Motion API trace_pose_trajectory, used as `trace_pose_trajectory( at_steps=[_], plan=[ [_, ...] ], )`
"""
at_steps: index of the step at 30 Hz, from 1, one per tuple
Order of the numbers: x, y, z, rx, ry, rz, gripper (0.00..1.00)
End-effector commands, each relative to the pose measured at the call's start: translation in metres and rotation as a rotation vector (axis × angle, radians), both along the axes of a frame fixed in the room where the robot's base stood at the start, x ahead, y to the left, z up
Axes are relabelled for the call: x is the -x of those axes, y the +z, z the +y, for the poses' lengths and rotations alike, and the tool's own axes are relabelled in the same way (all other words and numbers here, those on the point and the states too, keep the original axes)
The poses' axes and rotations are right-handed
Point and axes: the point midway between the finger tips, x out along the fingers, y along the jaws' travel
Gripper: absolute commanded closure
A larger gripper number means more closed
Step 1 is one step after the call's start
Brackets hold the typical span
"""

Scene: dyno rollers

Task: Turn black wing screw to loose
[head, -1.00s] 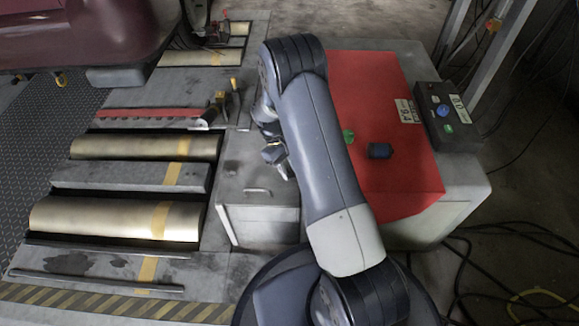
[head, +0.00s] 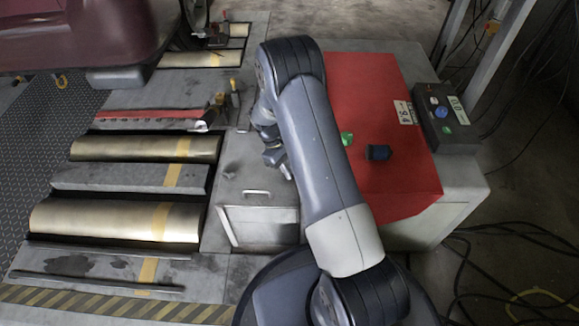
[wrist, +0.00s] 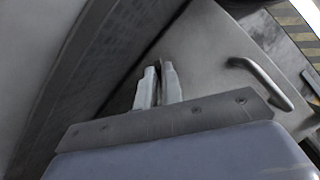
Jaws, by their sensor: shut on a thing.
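My gripper (wrist: 158,78) is shut in the wrist view, its two pale fingers close together. A thin dark piece (wrist: 158,68) shows between the fingertips. It fits the black wing screw, but its wings cannot be made out. The fingers are at the dark gap beside a grey metal panel with a bar handle (wrist: 262,82). In the head view my gripper (head: 273,160) is above the grey metal box (head: 229,185), partly hidden behind my arm. The wing screw cannot be seen in the head view.
Metal rollers (head: 115,221) lie to the left. Cables lie on the floor at right.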

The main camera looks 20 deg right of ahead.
Motion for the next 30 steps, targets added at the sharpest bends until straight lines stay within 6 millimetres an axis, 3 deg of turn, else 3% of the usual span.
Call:
trace_pose_trajectory(
  at_steps=[18,30],
  plan=[
    [0.0034,0.0008,0.0033,-0.003,0.429,0.006,1.00],
    [0.0042,-0.0004,0.0036,-0.005,0.534,0.007,1.00]
  ],
)
